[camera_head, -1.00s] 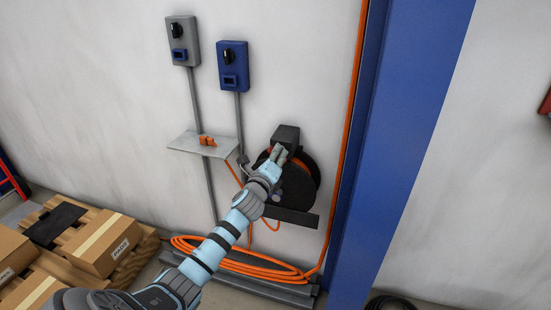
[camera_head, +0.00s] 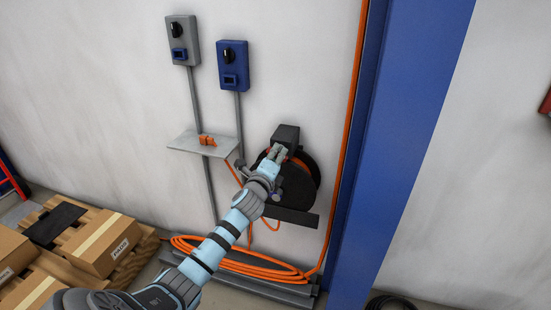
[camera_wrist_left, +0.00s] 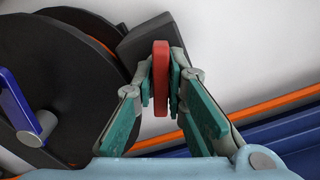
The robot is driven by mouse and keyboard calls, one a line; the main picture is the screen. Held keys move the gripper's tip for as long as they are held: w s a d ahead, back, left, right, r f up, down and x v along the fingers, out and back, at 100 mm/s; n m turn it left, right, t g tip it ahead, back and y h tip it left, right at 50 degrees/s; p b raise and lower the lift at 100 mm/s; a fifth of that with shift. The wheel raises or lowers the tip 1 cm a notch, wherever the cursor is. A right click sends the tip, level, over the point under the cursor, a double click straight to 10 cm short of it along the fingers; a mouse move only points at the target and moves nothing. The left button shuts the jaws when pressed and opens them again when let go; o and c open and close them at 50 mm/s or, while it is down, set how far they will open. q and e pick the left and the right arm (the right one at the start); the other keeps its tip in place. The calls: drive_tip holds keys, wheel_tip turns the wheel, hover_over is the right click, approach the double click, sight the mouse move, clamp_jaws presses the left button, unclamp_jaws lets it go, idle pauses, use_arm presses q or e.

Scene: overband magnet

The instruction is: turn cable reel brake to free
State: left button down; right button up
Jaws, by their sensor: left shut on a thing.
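The cable reel (camera_head: 305,180) is a black drum with orange cable, mounted on the wall beside the blue column. It also shows in the left wrist view (camera_wrist_left: 60,70), with a blue crank handle (camera_wrist_left: 17,108) on its face. The red brake lever (camera_wrist_left: 160,78) stands out from the dark box (camera_wrist_left: 150,38) at the top of the reel. My left gripper (camera_head: 279,150) is at this box, and in the left wrist view its fingers (camera_wrist_left: 160,85) are shut on the red lever, one on each side. The lever's far end is partly hidden. My right gripper is out of view.
A blue column (camera_head: 385,150) rises just right of the reel. A small shelf (camera_head: 185,144) with an orange connector is to the left, below two switch boxes (camera_head: 233,66). Coiled orange cable (camera_head: 240,262) lies below. Cartons (camera_head: 102,245) sit on a pallet at lower left.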

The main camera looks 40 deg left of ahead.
use_arm(q)
drive_tip(key=n, duration=0.3)
drive_tip(key=shift+b, duration=0.3)
drive_tip(key=c, duration=2)
unclamp_jaws()
drive_tip(key=shift+n, duration=0.6)
drive_tip(key=o, duration=0.5)
drive_tip(key=shift+r, duration=0.1)
drive_tip(key=shift+c, duration=0.2)
